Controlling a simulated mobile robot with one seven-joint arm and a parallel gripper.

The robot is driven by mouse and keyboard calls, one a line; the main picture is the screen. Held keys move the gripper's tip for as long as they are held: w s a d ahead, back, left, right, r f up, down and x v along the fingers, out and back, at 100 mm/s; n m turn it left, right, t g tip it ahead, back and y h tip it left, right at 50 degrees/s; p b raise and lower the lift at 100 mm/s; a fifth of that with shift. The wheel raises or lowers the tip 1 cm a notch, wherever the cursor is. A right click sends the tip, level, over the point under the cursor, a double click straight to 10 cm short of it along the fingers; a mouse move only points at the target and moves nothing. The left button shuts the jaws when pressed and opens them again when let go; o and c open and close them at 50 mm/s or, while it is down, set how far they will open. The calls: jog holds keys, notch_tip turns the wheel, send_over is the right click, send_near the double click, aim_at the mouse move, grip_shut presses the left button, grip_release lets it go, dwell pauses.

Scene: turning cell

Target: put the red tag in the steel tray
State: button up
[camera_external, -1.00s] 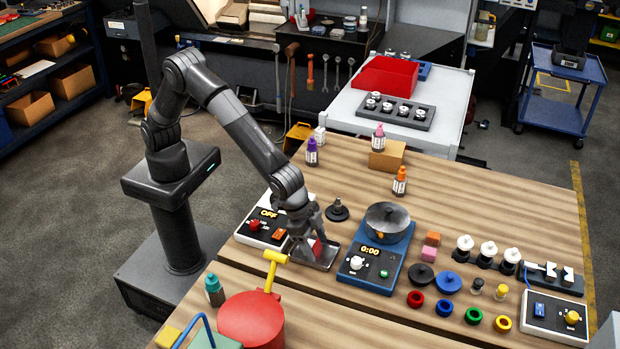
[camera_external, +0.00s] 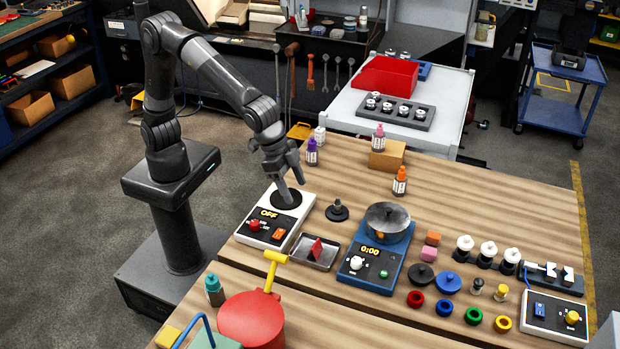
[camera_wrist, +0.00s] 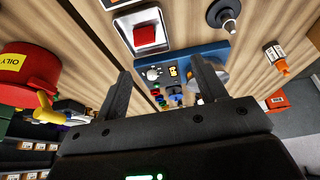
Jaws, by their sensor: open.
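The red tag (camera_external: 317,249) is in the steel tray (camera_external: 328,262), on the wooden table between the white OFF box and the blue scale. In the wrist view the red tag (camera_wrist: 145,35) lies inside the rim of the steel tray (camera_wrist: 120,28). My gripper (camera_external: 292,190) is above the white OFF box, up and to the left of the tray, apart from the tag. Its fingers also show in the wrist view (camera_wrist: 163,85), spread wide with nothing between them.
The white OFF box (camera_external: 255,240) with a dark round plate is below my gripper. A blue scale (camera_external: 385,275) with a metal pan stands right of the tray. A red can (camera_external: 250,318) with a yellow handle is in front.

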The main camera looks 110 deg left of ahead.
jog(key=s+a+r, duration=0.6)
jog(key=s+a, duration=0.1)
jog(key=s, duration=0.1)
jog(key=s+a, duration=0.5)
jog(key=s, duration=0.8)
jog(key=s+a+f+t, duration=0.1)
jog(key=s+a, duration=0.4)
jog(key=s, duration=0.9)
